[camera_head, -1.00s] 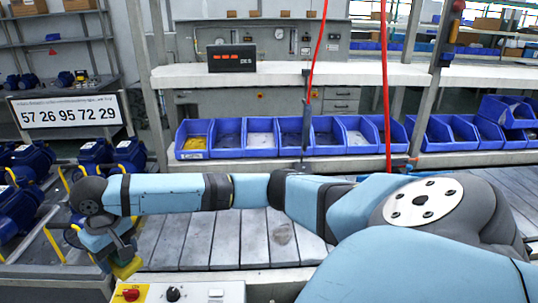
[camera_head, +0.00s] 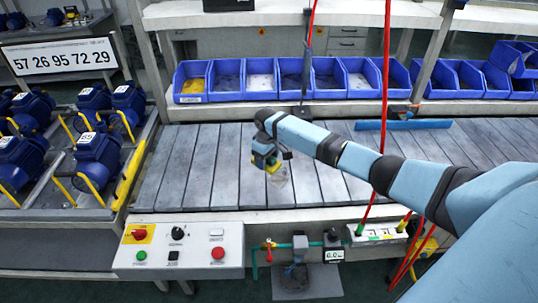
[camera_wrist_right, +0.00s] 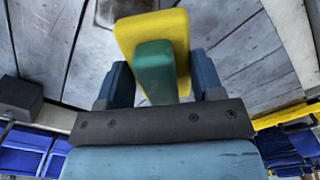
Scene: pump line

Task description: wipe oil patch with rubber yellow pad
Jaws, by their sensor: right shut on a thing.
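The yellow pad (camera_head: 274,168) is in my right gripper (camera_head: 268,158), close to the oil patch in the head view. In the right wrist view, the pad (camera_wrist_right: 178,32) has a green grip block (camera_wrist_right: 156,72) between the two fingers of my right gripper (camera_wrist_right: 160,82). The oil patch (camera_head: 281,180) is a faint greyish smear on the slatted grey belt; the pad hides part of it. A darker patch (camera_wrist_right: 122,10) shows at the top edge of the wrist view. I cannot tell whether the pad touches the belt. My left gripper is not in view.
The slatted belt (camera_head: 190,165) is mostly clear. Blue bins (camera_head: 228,80) line its back, and a blue strip (camera_head: 403,125) lies on it at right. A control box (camera_head: 195,252) stands at the front. Blue motors (camera_head: 97,155) fill a rack at left. Red hoses hang at right.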

